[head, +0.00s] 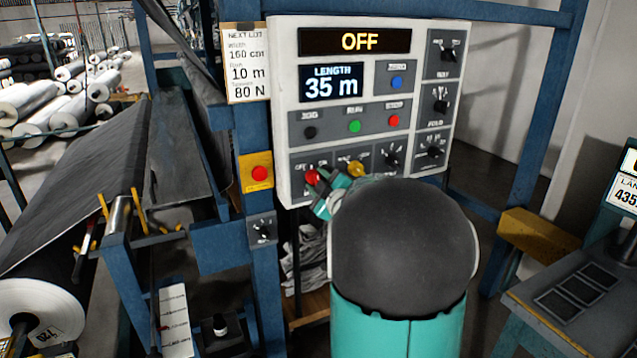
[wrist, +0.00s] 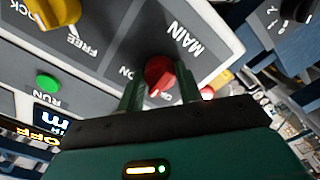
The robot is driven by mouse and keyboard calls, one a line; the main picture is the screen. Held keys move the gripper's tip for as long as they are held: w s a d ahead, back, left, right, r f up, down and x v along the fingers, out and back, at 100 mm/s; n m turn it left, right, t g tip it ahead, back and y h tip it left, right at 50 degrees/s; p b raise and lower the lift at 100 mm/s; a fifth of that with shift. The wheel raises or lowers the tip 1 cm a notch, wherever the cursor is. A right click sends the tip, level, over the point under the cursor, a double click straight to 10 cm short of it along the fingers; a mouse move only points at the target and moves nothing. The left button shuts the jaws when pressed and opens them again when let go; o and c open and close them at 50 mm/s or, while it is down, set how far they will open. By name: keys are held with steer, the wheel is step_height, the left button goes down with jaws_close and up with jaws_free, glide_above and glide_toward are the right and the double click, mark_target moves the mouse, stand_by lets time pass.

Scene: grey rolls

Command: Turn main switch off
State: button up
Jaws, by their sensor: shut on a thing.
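The main switch (wrist: 160,73) is a red rotary knob at the corner of the control panel (wrist: 215,45), under the label MAIN in the wrist view. It also shows as a red knob (head: 312,177) at the panel's lower left in the head view. My gripper (wrist: 161,88) is shut on this knob, one finger on each side. In the head view my gripper (head: 326,184) is at the panel's lower left, partly hidden by my arm. The display (head: 355,41) at the top of the panel reads OFF.
A yellow knob (head: 355,169) sits just right of the main switch. A red button on a yellow box (head: 259,173) is to the left on the blue post. A small switch box (head: 262,229) is below it. Green, red and blue buttons are higher on the panel.

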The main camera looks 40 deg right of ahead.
steer(key=n, duration=0.3)
steer(key=shift+n, duration=2.3)
steer(key=o, duration=1)
steer(key=shift+s, duration=0.1)
steer(key=v, duration=1.3)
steer(key=shift+s+a, duration=0.15)
steer(key=shift+s, duration=0.15)
steer(key=shift+r, duration=0.1)
